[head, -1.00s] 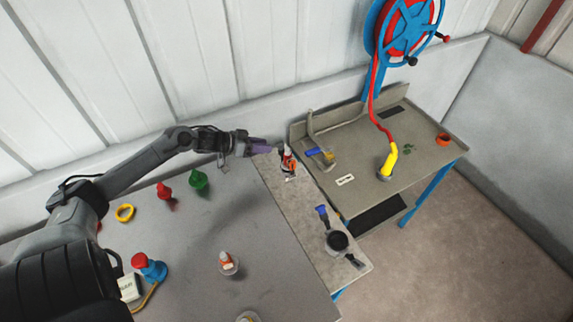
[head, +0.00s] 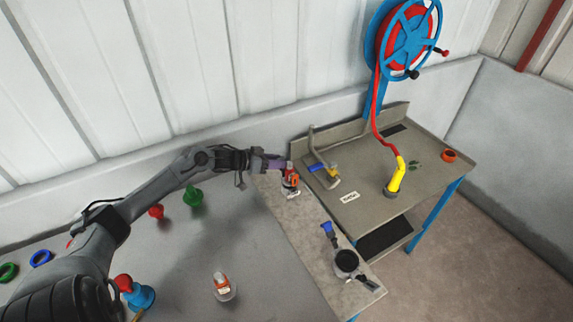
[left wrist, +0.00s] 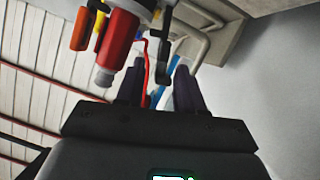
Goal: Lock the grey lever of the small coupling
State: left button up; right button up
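The small coupling (head: 291,184), with red, orange and white parts, stands at the far end of the narrow stone-topped bench. In the left wrist view its red cylinder (left wrist: 119,39) and orange part (left wrist: 83,28) show at the top. A dark grey lever (left wrist: 163,58) hangs down from it between my fingers. My left gripper (head: 282,163) is at the top of the coupling, coming from the left. Its purple fingers (left wrist: 160,72) are apart, one on each side of the lever; I cannot tell whether either touches it. My right gripper is not in view.
A larger black coupling (head: 346,261) with a blue lever (head: 328,229) stands nearer on the same bench. A bent grey pipe (head: 318,160) with a blue handle stands to the right. A yellow nozzle (head: 397,175) on a red hose is on the right-hand table.

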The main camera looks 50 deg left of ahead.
pick_arm(q)
jog(key=shift+b+x, duration=0.45)
jog(key=shift+x, duration=1.55)
grip_shut()
